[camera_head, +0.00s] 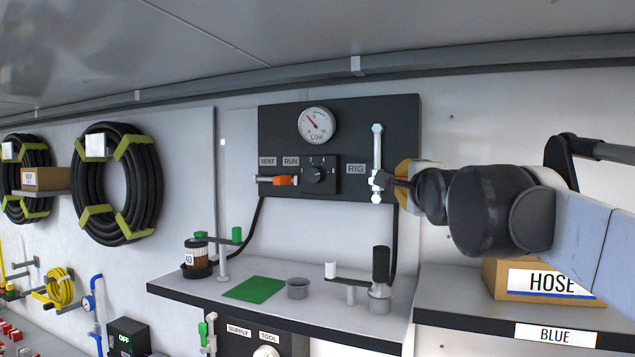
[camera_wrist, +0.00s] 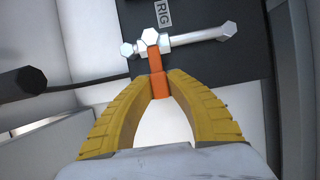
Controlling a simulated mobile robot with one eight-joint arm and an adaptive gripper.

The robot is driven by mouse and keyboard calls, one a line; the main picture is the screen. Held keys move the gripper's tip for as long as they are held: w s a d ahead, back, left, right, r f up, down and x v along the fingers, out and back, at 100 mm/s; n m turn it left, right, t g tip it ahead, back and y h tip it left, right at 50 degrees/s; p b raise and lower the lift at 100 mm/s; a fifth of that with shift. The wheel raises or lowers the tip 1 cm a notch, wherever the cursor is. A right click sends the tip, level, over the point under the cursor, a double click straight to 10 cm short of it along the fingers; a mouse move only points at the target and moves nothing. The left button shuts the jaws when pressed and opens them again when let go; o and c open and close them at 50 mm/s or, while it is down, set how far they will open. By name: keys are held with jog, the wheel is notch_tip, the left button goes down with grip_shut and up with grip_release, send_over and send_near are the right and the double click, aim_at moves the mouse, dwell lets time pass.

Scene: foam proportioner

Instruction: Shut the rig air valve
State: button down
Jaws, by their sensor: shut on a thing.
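The rig air valve (camera_head: 376,150) is a pale metal pipe piece with hex ends, upright on the black panel beside the RIG label (camera_head: 356,169). It also shows in the wrist view (camera_wrist: 195,39), lying across the picture. Its orange lever (camera_wrist: 156,68) stands out crosswise to the pipe. My gripper (camera_wrist: 159,92) has its two yellow fingers closed on the lever's outer end. In the head view my gripper (camera_head: 399,178) reaches the valve from the right, and the lever is mostly hidden there.
A gauge (camera_head: 317,125) and an orange-handled VENT/RUN valve (camera_head: 284,180) are on the same panel, left of the rig valve. Below is a shelf (camera_head: 230,291) with a cup, a green mat and a black-handled tool (camera_head: 380,270). A HOSE box (camera_head: 535,281) stands under my arm.

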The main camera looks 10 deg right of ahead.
jog(key=c, duration=1.3)
grip_release()
jog(key=shift+w, duration=0.15)
jog(key=v, duration=1.2)
jog(key=shift+f, duration=0.1)
